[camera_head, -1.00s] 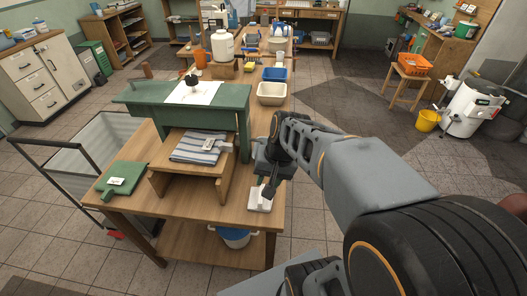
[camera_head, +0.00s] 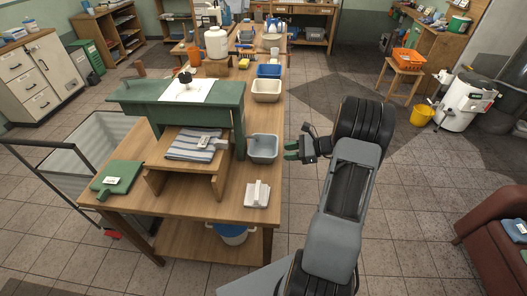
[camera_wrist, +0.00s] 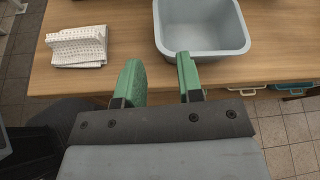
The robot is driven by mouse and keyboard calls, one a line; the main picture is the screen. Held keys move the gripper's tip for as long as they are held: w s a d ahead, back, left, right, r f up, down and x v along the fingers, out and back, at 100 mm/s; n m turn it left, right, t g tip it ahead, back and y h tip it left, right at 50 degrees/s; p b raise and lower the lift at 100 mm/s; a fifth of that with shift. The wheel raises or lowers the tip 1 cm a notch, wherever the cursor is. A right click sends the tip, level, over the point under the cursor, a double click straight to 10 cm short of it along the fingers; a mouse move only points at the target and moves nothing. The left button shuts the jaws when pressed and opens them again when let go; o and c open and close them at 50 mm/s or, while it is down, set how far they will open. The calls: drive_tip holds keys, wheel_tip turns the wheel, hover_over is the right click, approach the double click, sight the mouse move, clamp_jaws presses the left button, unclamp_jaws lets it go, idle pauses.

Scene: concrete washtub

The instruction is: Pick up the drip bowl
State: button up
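A pale grey-blue rectangular bowl (camera_head: 263,150) stands on the wooden table near its right edge, beside the green bench; I take it as the drip bowl, though other bowls stand behind it. It is upright and its inside looks empty. In the wrist view this bowl (camera_wrist: 202,28) lies just ahead of my fingers, partly cut off by the top edge. My gripper (camera_head: 290,150) has green fingers, hangs just right of the bowl beyond the table edge and points at it, with a small gap between. In the wrist view my gripper (camera_wrist: 160,75) is open and empty.
A white folded cloth (camera_head: 257,194) lies in front of the bowl. A cream bowl (camera_head: 267,91) and a blue bowl (camera_head: 269,71) stand behind it. The green bench (camera_head: 225,95) stands close on its left.

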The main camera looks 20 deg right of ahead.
drive_tip(key=p+x, duration=0.1)
drive_tip(key=x, duration=0.8)
drive_tip(key=shift+w+a+f, duration=0.1)
drive_tip(key=shift+a+f, duration=0.05)
drive_tip(key=shift+a, duration=0.15)
clamp_jaws()
